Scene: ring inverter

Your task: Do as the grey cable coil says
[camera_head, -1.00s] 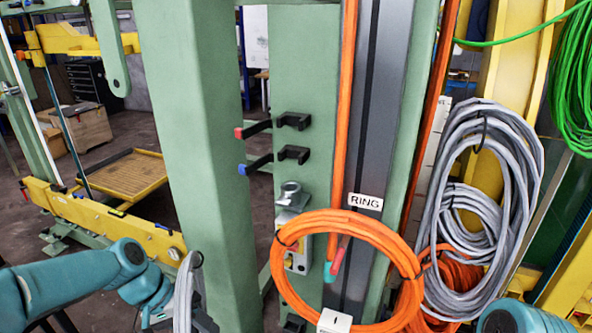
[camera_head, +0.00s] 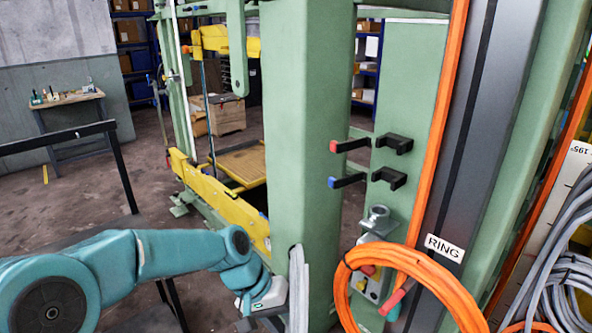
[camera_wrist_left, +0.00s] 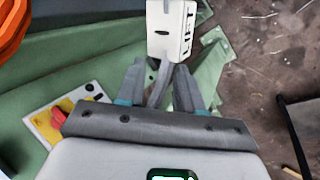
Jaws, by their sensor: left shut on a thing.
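A grey cable coil (camera_head: 299,285) shows nearly edge-on, upright, in front of the green column in the head view. My left gripper (camera_wrist_left: 160,88) is shut on a grey strand of this grey cable coil. In the head view my left gripper (camera_head: 270,308) is at the coil's left side, partly cut by the bottom edge. Larger grey cable coils (camera_head: 565,270) hang at the far right. My right gripper is not in view.
A green column (camera_head: 300,130) stands behind the held coil. Black hooks, one red-ended (camera_head: 350,145) and one blue-ended (camera_head: 347,181), stick out beside it. An orange coil (camera_head: 425,255) hangs near a RING sign (camera_head: 444,248) and a button box (camera_head: 372,270). The floor at left has free room.

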